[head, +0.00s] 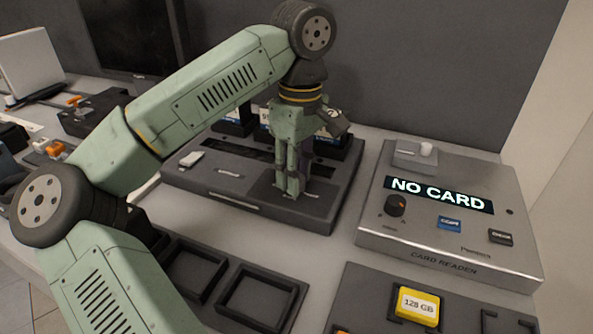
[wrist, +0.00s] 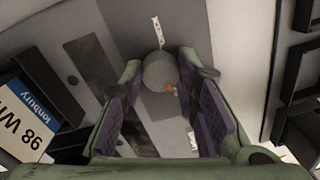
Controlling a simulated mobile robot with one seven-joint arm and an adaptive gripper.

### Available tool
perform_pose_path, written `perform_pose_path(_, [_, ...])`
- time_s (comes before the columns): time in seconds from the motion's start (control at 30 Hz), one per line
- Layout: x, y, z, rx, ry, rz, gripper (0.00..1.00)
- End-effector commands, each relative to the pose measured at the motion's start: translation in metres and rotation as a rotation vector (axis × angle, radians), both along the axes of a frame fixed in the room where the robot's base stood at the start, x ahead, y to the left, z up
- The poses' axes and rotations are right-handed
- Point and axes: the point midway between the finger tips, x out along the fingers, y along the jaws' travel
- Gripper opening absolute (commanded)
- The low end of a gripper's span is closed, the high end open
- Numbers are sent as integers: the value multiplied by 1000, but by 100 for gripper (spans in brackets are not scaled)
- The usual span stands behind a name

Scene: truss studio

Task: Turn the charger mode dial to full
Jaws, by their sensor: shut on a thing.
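The charger (head: 190,185) is a dark grey unit at the middle of the bench, with batteries standing in its back. My gripper (head: 290,188) points down at the right part of its top. In the wrist view, the round grey mode dial (wrist: 160,70) sits between the fingers of my gripper (wrist: 165,92), with an orange mark at its lower right edge. The fingers are shut on the dial. White label marks show above and below right of it, too small to read. In the head view the fingers hide the dial.
The card reader (head: 450,255) on the right reads "NO CARD" and has its own black knob (head: 396,205). A yellow 128 GB card (head: 417,304) lies in front of it. Empty black trays (head: 257,297) stand in front of the charger. A labelled battery (wrist: 28,115) is close on the wrist view's left.

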Motion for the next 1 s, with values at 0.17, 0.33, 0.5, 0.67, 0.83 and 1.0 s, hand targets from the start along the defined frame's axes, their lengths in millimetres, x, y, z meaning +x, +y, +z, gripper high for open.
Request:
perform_pose_path(0.17, [0,0,0,-1,-1,0,32])
perform_pose_path(0.33, [0,0,0,-1,-1,1,43])
perform_pose_path(0.5, [0,0,0,0,0,1,49])
perform_pose_path(0.67, [0,0,0,0,0,1,49])
perform_pose_path(0.83, [1,0,10,3,-3,3,49])
perform_pose_path(1.0, [2,-1,40,3,-4,5,49])
